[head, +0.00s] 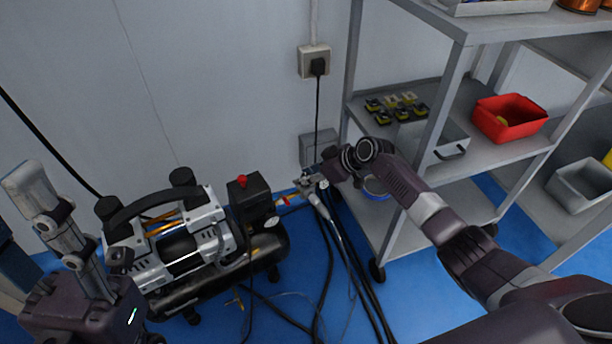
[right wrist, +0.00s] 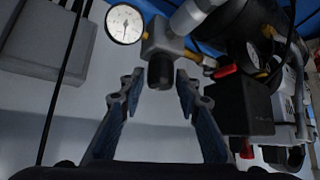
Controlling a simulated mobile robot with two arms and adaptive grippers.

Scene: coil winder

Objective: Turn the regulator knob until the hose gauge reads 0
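The regulator's dark knob (right wrist: 160,70) points toward my right wrist camera from a grey metal body (right wrist: 163,38). The round white hose gauge (right wrist: 124,23) is beside it; its dark needle points roughly downward, but the numbers are too small to read. My right gripper (right wrist: 159,84) has its blue-grey fingers spread on both sides of the knob, with narrow gaps showing. In the head view, the right gripper (head: 328,173) is at the regulator (head: 310,187), and the knob is hidden there.
A compressor (head: 190,245) stands left of the regulator, with a black pressure-switch box (head: 250,197). Hoses (head: 340,245) run down across the blue floor. A grey shelf cart (head: 455,105) with a red bin (head: 510,117) stands to the right. A wall socket (head: 314,62) is behind.

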